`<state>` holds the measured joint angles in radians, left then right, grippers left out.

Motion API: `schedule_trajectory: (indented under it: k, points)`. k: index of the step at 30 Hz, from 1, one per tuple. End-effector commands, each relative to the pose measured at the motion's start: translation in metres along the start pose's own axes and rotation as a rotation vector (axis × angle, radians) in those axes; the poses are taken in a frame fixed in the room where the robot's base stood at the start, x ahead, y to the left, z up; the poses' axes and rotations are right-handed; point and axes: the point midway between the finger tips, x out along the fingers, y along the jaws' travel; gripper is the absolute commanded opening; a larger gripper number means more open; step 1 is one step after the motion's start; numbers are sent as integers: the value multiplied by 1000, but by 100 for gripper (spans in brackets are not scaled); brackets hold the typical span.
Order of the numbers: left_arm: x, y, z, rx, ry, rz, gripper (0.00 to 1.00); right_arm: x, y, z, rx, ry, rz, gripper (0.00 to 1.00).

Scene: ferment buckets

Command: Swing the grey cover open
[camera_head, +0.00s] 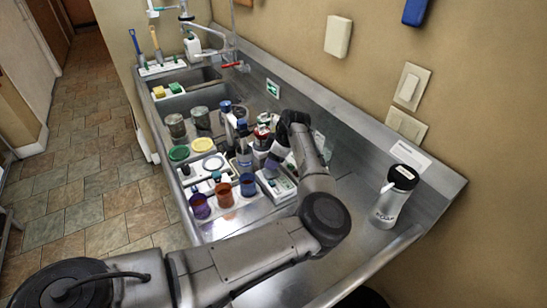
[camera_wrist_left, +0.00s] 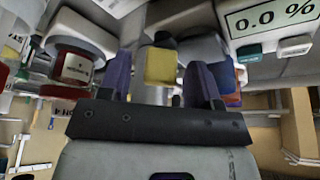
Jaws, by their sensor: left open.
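My left gripper (camera_head: 272,158) reaches down from the right over the crowded middle of the steel bench. In the left wrist view its two dark purplish fingers (camera_wrist_left: 159,78) stand apart, with a yellow block showing in the gap behind them. A rounded grey part (camera_wrist_left: 203,48), possibly the grey cover, shows just beyond the right finger. It lies next to a white instrument (camera_wrist_left: 285,28) reading 0.0 %. I cannot tell whether the fingers touch the grey part. In the head view my wrist hides much of this spot, and the cover is not clear. My right gripper is not in view.
Purple, orange and blue cups (camera_head: 224,193) stand along the bench's front. Two grey tubs (camera_head: 188,124) and green and yellow lids are further left. A red-and-white jar (camera_wrist_left: 80,65) is close left of the fingers.

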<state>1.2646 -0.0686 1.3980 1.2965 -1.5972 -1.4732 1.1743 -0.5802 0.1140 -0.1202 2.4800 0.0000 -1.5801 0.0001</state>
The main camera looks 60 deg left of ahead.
Motion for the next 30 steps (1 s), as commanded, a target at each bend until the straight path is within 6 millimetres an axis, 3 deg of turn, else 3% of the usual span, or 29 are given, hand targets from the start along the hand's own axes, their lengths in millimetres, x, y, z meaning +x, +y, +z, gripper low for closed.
schedule_trajectory:
  k: [5,22,30]
  points:
    - [0,0,0,0,0,0,56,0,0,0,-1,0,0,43]
    - [0,0,0,0,0,-1,1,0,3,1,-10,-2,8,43]
    - [0,1,-2,6,0,2,0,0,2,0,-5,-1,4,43]
